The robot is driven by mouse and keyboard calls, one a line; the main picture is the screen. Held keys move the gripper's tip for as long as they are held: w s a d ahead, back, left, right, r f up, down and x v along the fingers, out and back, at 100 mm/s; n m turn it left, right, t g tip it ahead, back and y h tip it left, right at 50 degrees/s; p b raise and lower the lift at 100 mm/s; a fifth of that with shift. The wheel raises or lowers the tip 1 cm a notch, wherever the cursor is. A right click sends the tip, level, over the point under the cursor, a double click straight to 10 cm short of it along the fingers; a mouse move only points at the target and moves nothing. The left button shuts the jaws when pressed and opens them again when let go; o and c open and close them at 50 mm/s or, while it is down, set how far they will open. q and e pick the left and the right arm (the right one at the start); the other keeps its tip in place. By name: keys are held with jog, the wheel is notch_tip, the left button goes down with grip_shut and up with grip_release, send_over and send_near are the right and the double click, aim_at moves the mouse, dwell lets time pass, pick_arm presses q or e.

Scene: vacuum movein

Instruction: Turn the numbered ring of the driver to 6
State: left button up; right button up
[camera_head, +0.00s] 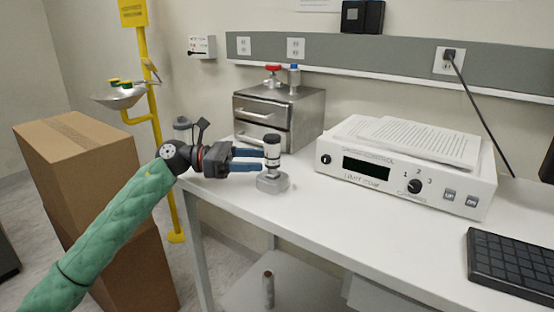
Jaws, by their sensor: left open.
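An upright device with a black cap and a pale body, which looks like the driver (272,152), stands in a grey block-shaped base (272,182) on the white bench. Numbers on its ring are too small to read. My left gripper (261,159) comes in from the left, with blue fingers pointing right at the driver's body. It is open, and its fingertips are at the driver's left side; I cannot tell if they touch it. My right gripper is not in view.
A metal drawer cabinet (305,112) stands behind the driver. A white control box (340,160) with a knob and papers on top is to the right, and a black keyboard (510,262) lies front right. The bench (340,222) is clear in front.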

aim_at(273, 159)
pick_arm(q)
jog(key=shift+s+d, duration=0.15)
jog(key=shift+d, duration=2.35)
jog(key=c, duration=1)
jog(key=shift+o, duration=0.2)
